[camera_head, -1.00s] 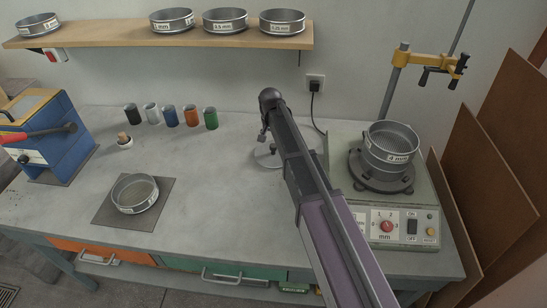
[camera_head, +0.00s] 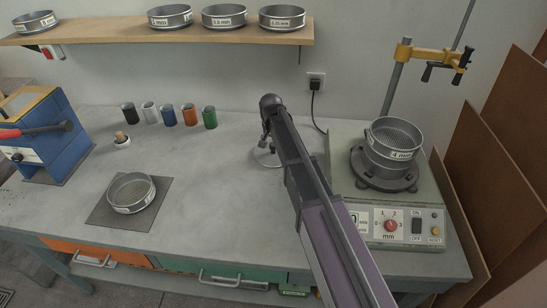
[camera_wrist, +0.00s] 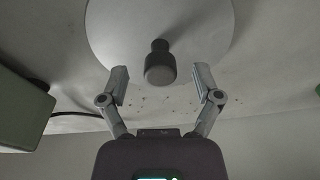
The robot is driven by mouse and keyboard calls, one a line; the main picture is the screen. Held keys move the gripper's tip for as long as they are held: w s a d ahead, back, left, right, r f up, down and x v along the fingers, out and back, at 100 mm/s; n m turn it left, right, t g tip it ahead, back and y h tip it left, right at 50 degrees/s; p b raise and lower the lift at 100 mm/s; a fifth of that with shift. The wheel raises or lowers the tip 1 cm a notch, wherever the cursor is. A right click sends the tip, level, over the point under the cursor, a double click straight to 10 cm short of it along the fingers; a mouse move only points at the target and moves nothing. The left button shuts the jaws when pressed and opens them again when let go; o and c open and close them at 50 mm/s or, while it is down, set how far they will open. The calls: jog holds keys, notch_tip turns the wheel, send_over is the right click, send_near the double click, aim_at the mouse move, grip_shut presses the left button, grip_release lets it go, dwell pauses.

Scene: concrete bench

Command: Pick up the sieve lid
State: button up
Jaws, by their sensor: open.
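The sieve lid is a pale round disc (camera_wrist: 205,25) with a dark upright knob (camera_wrist: 160,66) in the wrist view. In the head view the lid (camera_head: 262,160) lies on the bench left of the shaker machine, partly hidden by my arm. My gripper (camera_wrist: 161,73) is open, with one finger on each side of the knob and a gap on both sides. It holds nothing. In the head view my gripper (camera_head: 265,141) is small and just above the lid.
The sieve shaker (camera_head: 345,195) with a 4 mm sieve (camera_head: 393,146) stands right of the lid. A sieve (camera_head: 131,193) sits on a dark mat at left. Several coloured cups (camera_head: 169,117) stand at the back. The bench between mat and lid is clear.

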jog(key=shift+w+f+b, duration=0.15)
jog(key=shift+f+b, duration=0.6)
jog(key=shift+f, duration=0.25)
grip_shut()
